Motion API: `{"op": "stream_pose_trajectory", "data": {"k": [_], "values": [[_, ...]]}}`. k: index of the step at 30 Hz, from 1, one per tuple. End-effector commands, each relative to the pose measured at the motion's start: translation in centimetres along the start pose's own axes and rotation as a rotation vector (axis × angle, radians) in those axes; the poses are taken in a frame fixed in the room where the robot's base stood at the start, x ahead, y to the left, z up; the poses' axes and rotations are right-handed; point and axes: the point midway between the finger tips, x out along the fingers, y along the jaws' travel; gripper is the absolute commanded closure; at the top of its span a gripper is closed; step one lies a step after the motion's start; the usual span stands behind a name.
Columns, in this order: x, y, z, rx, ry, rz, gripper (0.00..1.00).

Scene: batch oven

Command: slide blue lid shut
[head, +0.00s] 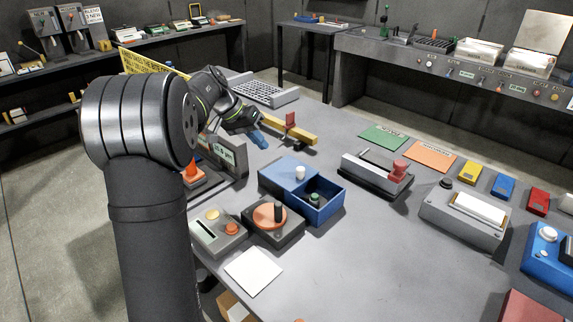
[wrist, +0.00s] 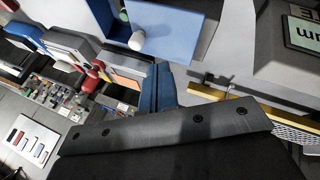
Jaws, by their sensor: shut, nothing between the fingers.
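The blue box (head: 325,211) stands mid-table with its blue lid (head: 282,168) slid toward the left, covering the left part. A white knob (head: 300,173) sits on the lid. The right compartment is open and holds a green-topped object (head: 315,199). My gripper (head: 259,140) has blue fingers, shut and empty, above the table behind and left of the box, apart from it. In the wrist view the fingers (wrist: 157,90) point toward the lid (wrist: 180,30) and knob (wrist: 137,41), with a gap that is hard to judge.
A turntable-like device (head: 272,221) and a grey button box (head: 216,232) stand in front of the box. A yellow bar with a red clamp (head: 291,127) lies behind it. A grey device with a red knob (head: 377,174) is to the right.

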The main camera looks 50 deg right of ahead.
Motion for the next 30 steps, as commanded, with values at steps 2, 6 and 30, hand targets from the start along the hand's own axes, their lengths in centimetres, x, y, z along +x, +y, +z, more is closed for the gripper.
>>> {"op": "stream_pose_trajectory", "data": {"k": [2, 6, 30], "values": [[-0.3, -1.1, -0.1, 0.066, 0.018, 0.025, 1.00], [-0.7, -1.9, -0.2, 0.143, 0.039, 0.050, 1.00], [10.3, 0.9, -0.3, 0.164, 0.043, 0.055, 1.00]]}}
